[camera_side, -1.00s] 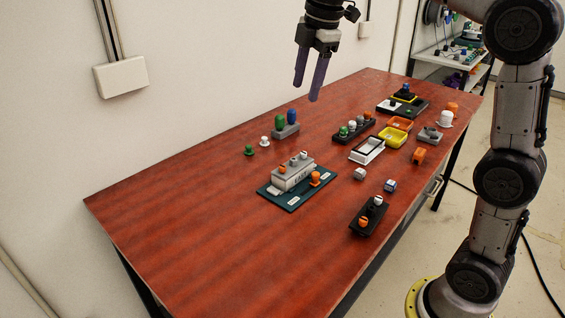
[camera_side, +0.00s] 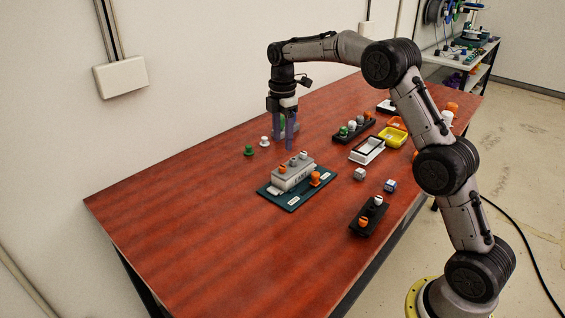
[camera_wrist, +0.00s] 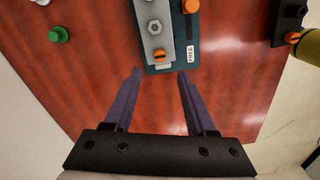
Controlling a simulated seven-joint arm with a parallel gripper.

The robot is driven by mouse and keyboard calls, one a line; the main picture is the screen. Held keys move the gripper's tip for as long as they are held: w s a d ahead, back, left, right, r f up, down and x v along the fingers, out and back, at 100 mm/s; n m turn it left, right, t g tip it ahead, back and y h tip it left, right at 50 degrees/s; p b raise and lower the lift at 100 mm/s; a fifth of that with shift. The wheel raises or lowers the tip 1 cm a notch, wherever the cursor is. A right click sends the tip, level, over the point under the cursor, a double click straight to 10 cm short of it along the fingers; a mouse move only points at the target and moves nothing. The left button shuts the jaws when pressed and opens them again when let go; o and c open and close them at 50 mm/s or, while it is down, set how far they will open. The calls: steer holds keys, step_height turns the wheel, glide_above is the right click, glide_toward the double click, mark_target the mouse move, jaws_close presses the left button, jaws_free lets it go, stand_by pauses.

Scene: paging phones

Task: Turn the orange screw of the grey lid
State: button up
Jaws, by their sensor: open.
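The grey lid (camera_side: 296,178) is a long block on a dark teal plate (camera_side: 292,205) in the side view. The orange screw (camera_side: 282,169) stands on its left end, with grey bolt heads further along the top. In the wrist view the grey lid (camera_wrist: 152,8) reaches in from the top edge, and the orange screw (camera_wrist: 160,54) is at its near end, slotted. My gripper (camera_side: 283,146) is open and empty, above the table just behind the lid. In the wrist view my gripper (camera_wrist: 160,74) has its purple fingertips apart, slightly below the screw in the picture.
An orange knob (camera_side: 315,178) stands on the plate beside the lid. Green (camera_side: 249,150) and white (camera_side: 264,140) pegs stand to the left. A black block (camera_side: 369,217) with an orange-topped piece is to the right. The table's front left is clear.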

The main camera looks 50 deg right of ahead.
mark_target(283, 166)
step_height(283, 166, down, 8)
steer(key=shift+f, duration=0.25)
jaws_close()
stand_by(0.4)
